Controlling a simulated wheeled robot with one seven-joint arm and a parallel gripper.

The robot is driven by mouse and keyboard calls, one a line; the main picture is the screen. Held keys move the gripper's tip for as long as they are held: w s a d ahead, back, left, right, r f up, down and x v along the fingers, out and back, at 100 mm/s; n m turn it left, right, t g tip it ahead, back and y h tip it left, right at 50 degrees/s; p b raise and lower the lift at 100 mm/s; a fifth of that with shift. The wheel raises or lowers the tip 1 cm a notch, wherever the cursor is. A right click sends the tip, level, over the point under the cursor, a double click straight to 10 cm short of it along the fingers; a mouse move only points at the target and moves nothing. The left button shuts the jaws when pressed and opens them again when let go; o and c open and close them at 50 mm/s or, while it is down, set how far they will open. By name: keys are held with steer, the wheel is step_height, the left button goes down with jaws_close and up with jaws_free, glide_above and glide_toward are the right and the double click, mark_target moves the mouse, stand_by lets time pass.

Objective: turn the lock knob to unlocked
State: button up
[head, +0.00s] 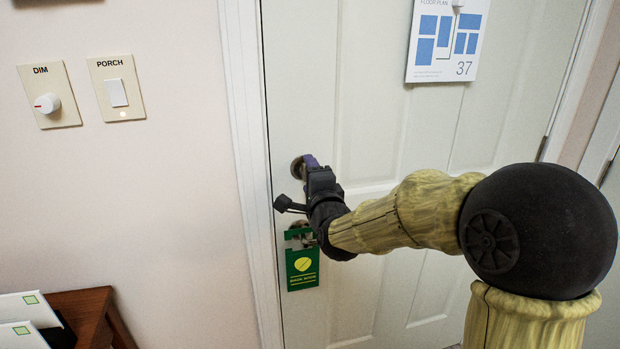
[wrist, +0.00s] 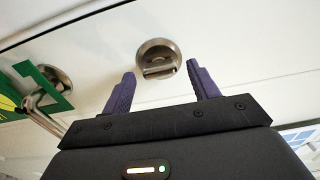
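The lock knob (wrist: 158,60) is a round metal piece with a raised thumb-turn, set in the white door (head: 375,130). In the head view the lock (head: 297,168) shows only partly behind my gripper (head: 308,163). In the wrist view my gripper (wrist: 160,85) is open, its two purple fingers apart on either side of the knob's lower edge. The fingers look empty. I cannot tell whether they touch the knob. The thumb-turn's bar lies roughly crosswise in the wrist view.
A green hanger tag (head: 302,268) hangs from the door handle below the lock; the metal handle (wrist: 42,112) shows in the wrist view. A dimmer (head: 48,100) and a porch switch (head: 116,92) are on the left wall. A floor plan (head: 445,40) is on the door.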

steer(key=b+v, duration=0.2)
steer(key=v, duration=1.5)
steer(key=shift+s+b, duration=0.25)
steer(key=shift+b, duration=0.1)
steer(key=shift+r, duration=0.1)
